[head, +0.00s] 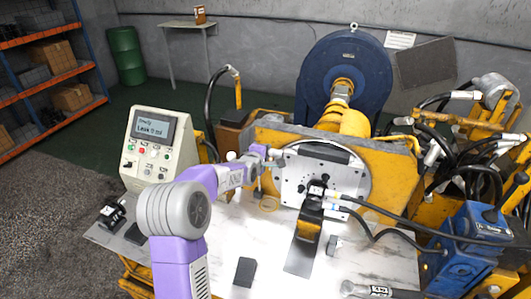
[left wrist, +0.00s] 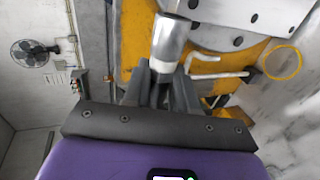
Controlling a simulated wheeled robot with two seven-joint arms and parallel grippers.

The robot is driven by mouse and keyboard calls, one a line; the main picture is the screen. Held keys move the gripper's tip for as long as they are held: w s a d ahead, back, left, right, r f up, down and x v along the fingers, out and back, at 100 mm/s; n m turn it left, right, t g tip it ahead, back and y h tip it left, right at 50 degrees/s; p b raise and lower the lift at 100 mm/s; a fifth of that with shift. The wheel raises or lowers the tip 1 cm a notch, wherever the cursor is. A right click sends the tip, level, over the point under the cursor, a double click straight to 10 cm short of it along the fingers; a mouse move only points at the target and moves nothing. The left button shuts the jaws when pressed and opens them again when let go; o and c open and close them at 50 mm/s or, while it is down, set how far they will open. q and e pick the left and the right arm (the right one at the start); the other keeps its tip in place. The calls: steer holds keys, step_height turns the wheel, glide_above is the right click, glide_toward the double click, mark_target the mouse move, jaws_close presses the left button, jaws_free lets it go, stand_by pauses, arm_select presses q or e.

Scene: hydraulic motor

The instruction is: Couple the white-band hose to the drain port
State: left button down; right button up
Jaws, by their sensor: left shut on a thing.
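My left gripper (head: 270,157) is at the left edge of the grey motor face plate (head: 300,175) in the head view. In the left wrist view its dark fingers (left wrist: 160,92) are shut on the white-band hose end (left wrist: 170,38), a silver metal sleeve with a white band below it. The sleeve points up in that view, toward the yellow housing. I cannot make out the drain port or tell whether the sleeve touches it. The rest of the held hose is hidden. My right gripper is out of view.
A black fitting (head: 309,215) with hoses stands in front of the plate. Black hoses run right to a blue unit (head: 475,240). A control box (head: 158,145) stands left.

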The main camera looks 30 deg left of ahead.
arm_select(q)
step_height(320, 180, down, 16)
steer(key=b, duration=1.1)
steer(key=shift+f+b, duration=0.15)
steer(key=shift+b, duration=0.2)
steer(key=w+d+p, duration=0.1)
steer(key=d, duration=0.6)
steer(key=shift+w+d, duration=0.35)
steer(key=shift+w, duration=0.05)
stand_by(0.4)
steer(key=shift+d, duration=0.3)
stand_by(0.4)
steer(key=shift+b, duration=0.35)
stand_by(0.3)
